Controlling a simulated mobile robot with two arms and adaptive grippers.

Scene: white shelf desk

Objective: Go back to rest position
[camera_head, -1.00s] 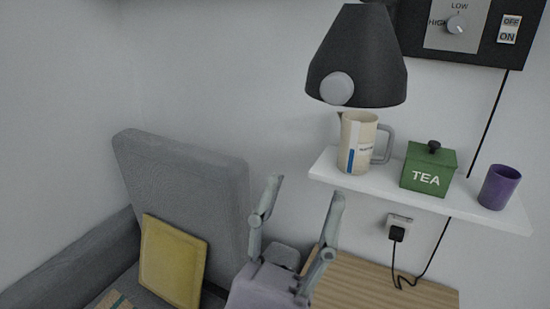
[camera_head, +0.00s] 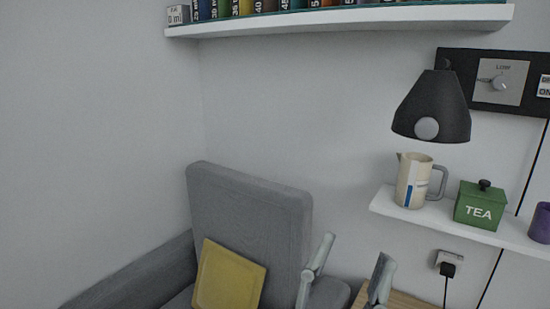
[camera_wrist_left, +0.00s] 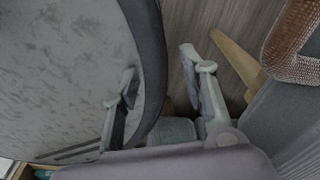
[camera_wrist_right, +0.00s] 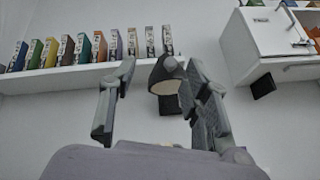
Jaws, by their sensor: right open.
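My right gripper (camera_head: 355,250) shows at the lower edge of the head view, its two fingers apart and nothing between them. In the right wrist view its fingers (camera_wrist_right: 160,70) stand apart, with the dark lamp (camera_wrist_right: 166,76) behind the gap. My left gripper is outside the head view. In the left wrist view its fingers (camera_wrist_left: 158,62) are apart and empty, above a floor and beside a large grey rounded surface (camera_wrist_left: 70,70).
A grey armchair (camera_head: 245,205) with a yellow cushion (camera_head: 228,277) stands left of my right gripper. A white shelf (camera_head: 395,208) holds a jug (camera_head: 413,182), a green tea box (camera_head: 482,208) and a purple cup (camera_head: 541,222). The lamp (camera_head: 432,108) hangs above it. An upper shelf (camera_head: 340,22) holds books.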

